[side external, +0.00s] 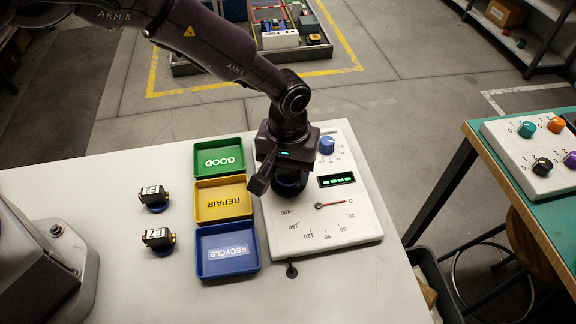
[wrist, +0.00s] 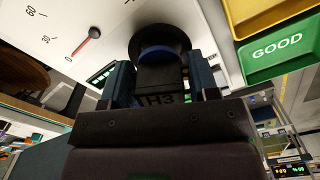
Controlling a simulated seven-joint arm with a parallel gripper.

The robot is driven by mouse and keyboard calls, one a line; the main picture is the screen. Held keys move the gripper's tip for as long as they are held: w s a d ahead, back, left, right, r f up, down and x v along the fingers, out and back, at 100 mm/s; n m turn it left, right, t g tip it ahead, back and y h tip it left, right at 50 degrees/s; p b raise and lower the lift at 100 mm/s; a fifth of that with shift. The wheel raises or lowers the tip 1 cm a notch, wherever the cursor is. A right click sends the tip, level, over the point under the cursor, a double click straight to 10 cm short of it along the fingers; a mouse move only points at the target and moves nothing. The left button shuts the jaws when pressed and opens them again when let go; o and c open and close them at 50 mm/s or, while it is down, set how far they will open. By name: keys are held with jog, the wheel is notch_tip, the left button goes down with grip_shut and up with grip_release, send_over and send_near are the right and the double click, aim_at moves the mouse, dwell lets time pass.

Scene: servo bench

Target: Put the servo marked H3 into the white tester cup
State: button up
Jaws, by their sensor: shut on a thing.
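My gripper (side external: 284,172) is low over the white tester panel (side external: 345,222) and shut on a servo. In the wrist view the servo (wrist: 160,78) sits between my two fingers, with an H3 label on its shaded near face. A blue disc shows at its far end. The disc lies within the outline of a dark round cup (wrist: 143,37) on the white panel; the cup looks dark, not white. In the side view the cup (side external: 288,194) is mostly hidden below my gripper. I cannot tell how deep the servo sits or whether it touches.
Left of the tester are green GOOD (side external: 219,143), yellow REPAIR (side external: 240,218) and blue RECYCLE (side external: 228,276) trays, all empty. Two other servos (side external: 154,196) (side external: 158,238) lie further left. The panel has a blue knob (side external: 327,145), a green-lit display (side external: 336,180) and a red-needle dial.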

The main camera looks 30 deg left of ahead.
jog(key=shift+f, duration=0.65)
dwell(1.2)
jog(key=o, duration=1)
jog(key=shift+r, duration=0.1)
jog(key=shift+r, duration=2.45)
jog(key=shift+r, duration=0.1)
jog(key=shift+r, duration=1.9)
